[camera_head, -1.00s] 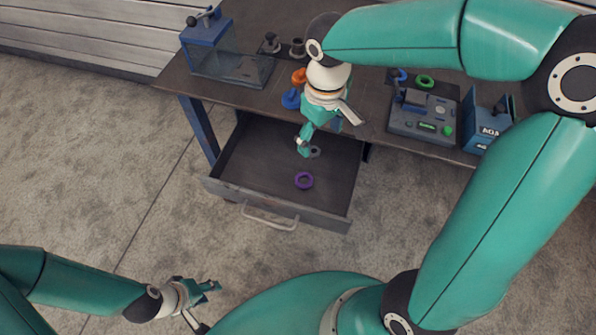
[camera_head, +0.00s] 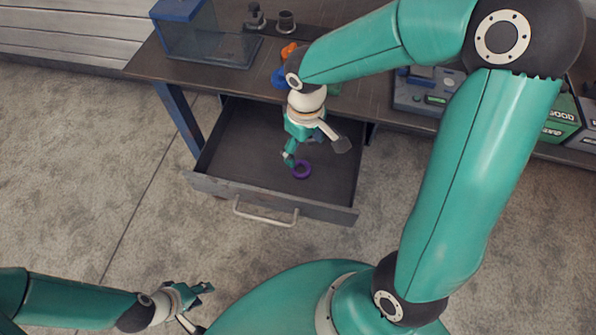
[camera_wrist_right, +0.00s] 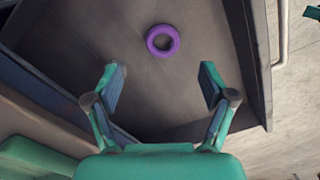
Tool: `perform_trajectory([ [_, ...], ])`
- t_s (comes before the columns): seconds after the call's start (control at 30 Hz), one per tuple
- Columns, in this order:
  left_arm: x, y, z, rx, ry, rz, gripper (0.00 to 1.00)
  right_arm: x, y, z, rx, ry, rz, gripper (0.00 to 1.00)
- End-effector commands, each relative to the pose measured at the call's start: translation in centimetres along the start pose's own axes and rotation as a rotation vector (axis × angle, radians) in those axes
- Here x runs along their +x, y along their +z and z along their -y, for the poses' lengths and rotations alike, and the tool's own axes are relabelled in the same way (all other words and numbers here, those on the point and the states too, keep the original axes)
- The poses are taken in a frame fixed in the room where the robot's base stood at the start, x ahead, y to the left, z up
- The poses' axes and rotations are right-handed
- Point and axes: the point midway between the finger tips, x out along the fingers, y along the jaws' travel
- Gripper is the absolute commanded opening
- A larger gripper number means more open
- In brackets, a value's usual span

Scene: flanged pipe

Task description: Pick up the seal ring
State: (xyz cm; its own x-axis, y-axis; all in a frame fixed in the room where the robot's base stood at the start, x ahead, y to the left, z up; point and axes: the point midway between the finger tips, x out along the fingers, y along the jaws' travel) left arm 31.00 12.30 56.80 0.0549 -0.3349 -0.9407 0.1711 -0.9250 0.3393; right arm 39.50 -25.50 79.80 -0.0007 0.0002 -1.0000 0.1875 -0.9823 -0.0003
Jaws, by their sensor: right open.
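A purple ring (camera_head: 302,169) lies flat on the floor of the open drawer (camera_head: 225,150). It also shows whole in the right wrist view (camera_wrist_right: 163,40), beyond the fingertips and roughly centred between them. My right gripper (camera_head: 315,153) is open and empty, pointing down into the drawer just behind the purple ring. In the right wrist view its two fingers (camera_wrist_right: 162,80) are spread wide apart, with bare drawer floor between them. My left gripper (camera_head: 198,306) is open and empty, low over the floor at the front left, away from the drawer.
The drawer has raised walls and a front handle (camera_head: 265,216). The workbench (camera_head: 375,100) above holds a glass box (camera_head: 205,40), orange (camera_head: 289,51) and blue (camera_head: 278,77) pieces, and a grey device (camera_head: 425,95). Open carpet lies in front.

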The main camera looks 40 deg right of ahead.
Motion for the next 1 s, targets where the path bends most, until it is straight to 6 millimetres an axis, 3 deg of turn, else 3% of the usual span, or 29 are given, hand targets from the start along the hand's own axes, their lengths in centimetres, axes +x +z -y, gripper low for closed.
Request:
perform_trajectory([
  [0.1,0.4,0.0,0.1,0.0,0.0,0.0,0.4,2.1,0.1,0.0,0.0,0.0,0.003,0.82],
  [0.37,0.6,0.0,0.2,0.0,0.0,0.0,0.4,3.7,0.0,0.0,0.0,-0.001,0.002,0.82],
  [0.7,1.1,0.0,0.4,0.0,0.0,0.0,0.4,8.1,-0.5,0.3,0.002,0.0,0.003,0.82],
  [1.0,1.1,0.0,0.4,0.0,0.0,0.0,0.4,8.4,-0.5,0.3,0.002,0.0,0.0,0.82],
])
